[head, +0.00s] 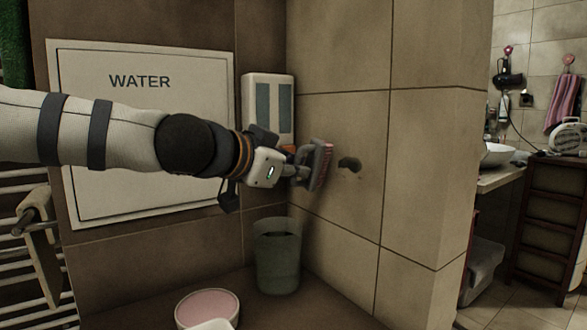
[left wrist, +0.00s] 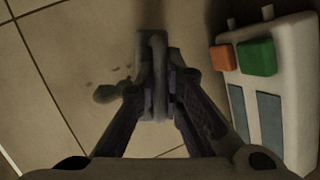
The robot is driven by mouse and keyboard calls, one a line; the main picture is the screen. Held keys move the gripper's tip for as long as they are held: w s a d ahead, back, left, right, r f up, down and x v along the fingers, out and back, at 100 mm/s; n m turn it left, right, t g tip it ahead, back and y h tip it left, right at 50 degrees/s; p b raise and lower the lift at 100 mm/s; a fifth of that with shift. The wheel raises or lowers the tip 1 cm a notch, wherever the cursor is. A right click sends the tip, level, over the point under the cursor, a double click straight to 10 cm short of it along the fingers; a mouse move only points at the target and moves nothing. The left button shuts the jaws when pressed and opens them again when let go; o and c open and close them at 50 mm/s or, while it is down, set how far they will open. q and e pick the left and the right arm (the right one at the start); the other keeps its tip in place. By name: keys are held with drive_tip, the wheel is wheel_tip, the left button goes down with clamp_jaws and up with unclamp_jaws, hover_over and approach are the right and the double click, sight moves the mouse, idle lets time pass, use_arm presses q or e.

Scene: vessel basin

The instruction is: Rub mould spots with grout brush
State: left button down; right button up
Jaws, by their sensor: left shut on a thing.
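My left gripper (head: 303,170) reaches in from the left, towards the tiled wall. It is shut on the grout brush (head: 322,165), a grey body with pinkish-red bristles facing the wall. In the left wrist view the gripper's fingers (left wrist: 155,92) clasp the grey brush (left wrist: 153,55) from both sides. A dark mould spot (head: 349,163) is on the beige tiles just right of the brush, with small specks below it. The spot also shows in the left wrist view (left wrist: 104,94), left of the fingers. Whether the bristles touch the wall cannot be told. My right gripper is not in view.
A white box (head: 268,95) with orange and green buttons (left wrist: 256,58) is on the wall close beside the gripper. A bin (head: 278,262) stands in the corner below. A pink-topped round container (head: 207,307) is at the bottom. A WATER panel (head: 140,110) is behind my arm.

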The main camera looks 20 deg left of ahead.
use_arm(q)
drive_tip(key=shift+w+d, duration=0.55)
drive_tip(key=shift+w, duration=0.15)
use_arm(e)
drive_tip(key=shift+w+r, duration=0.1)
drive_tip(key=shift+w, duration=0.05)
use_arm(q)
drive_tip(key=shift+s+d+p, duration=1.15)
drive_tip(key=shift+s+d, duration=1.25)
drive_tip(key=shift+d, duration=0.6)
drive_tip(key=w+a, duration=0.4)
drive_tip(key=a, duration=0.2)
drive_tip(key=shift+w+p, duration=0.4)
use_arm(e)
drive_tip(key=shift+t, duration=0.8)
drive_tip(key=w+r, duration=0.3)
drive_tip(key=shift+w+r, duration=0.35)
